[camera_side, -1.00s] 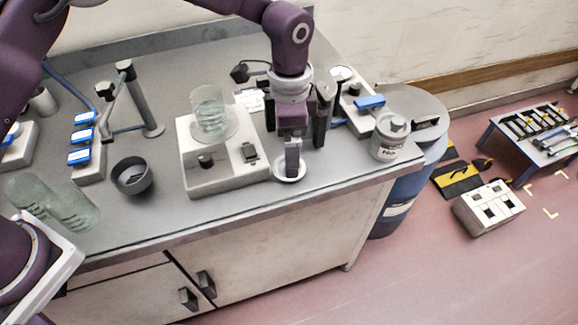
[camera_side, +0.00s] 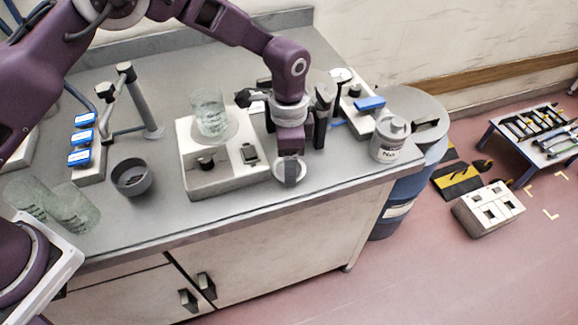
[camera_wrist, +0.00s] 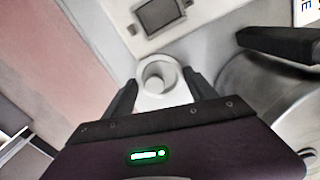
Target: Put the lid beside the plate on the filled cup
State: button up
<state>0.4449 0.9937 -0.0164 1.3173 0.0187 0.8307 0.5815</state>
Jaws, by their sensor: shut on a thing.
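The lid is a small pale round piece (camera_side: 282,181) at the bench's front edge, right of the plate. It also shows in the wrist view (camera_wrist: 157,79) as a white disc with a round raised middle, between my fingers. My gripper (camera_side: 290,166) points down and is shut on the lid; the wrist view shows its dark fingertips (camera_wrist: 160,92) on either side. Whether the lid still touches the bench is unclear. The filled cup (camera_side: 209,112) is clear glass with pale contents and stands upright, open at the top, on the white boxy plate (camera_side: 226,178).
A dark bowl (camera_side: 131,177) and tilted glass cups (camera_side: 72,208) are at the left. A clamp stand (camera_side: 141,100) stands behind the bowl. A labelled white jar (camera_side: 389,140) stands right of my gripper. Dark upright tools (camera_side: 322,112) stand close behind it.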

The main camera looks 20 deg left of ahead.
notch_tip(320, 180, up, 10)
jog(key=w+a+r+n, duration=0.1)
jog(key=a+r+n, duration=0.3)
jog(key=a, duration=0.6)
jog(key=a+r+n, duration=0.2)
jog(key=a+r, duration=0.4)
jog(key=a, duration=0.4)
jog(key=shift+d+f, duration=0.15)
jog(key=shift+f, duration=1.3)
jog(key=shift+d+f, duration=0.15)
jog(key=shift+f, duration=1.25)
jog(key=shift+f, duration=0.55)
jog(key=o, duration=1.6)
jog(key=shift+r, duration=3.55)
